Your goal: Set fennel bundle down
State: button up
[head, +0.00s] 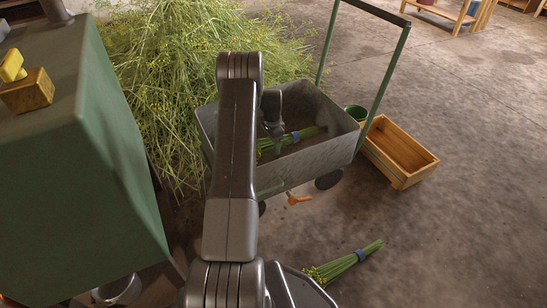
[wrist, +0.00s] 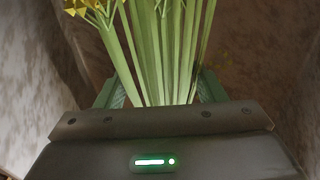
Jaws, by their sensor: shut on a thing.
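A fennel bundle (head: 310,133), green stalks with a blue band, shows in the head view within the grey cart tub (head: 325,163). My gripper (head: 272,138) reaches down into the tub at this bundle. In the wrist view the stalks (wrist: 165,55) run between the two green-padded fingers of my gripper (wrist: 158,92), which is shut on them. Small yellow flowers show at the top of that view. Whether the bundle touches the tub floor cannot be told. A second fennel bundle (head: 350,260) with a blue band lies on the floor in front of the cart.
A big heap of loose fennel (head: 180,75) stands behind and left of the cart. The cart's green handle (head: 390,70) rises at its right. A green metal box (head: 80,190) stands left. Floor at right is clear.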

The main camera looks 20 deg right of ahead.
notch_tip(320, 180, down, 9)
jog(key=b, duration=0.3)
jog(key=shift+r, duration=0.2)
jog(key=o, duration=1.2)
jog(key=shift+c, duration=0.2)
notch_tip(320, 180, up, 12)
jog(key=p, duration=0.4)
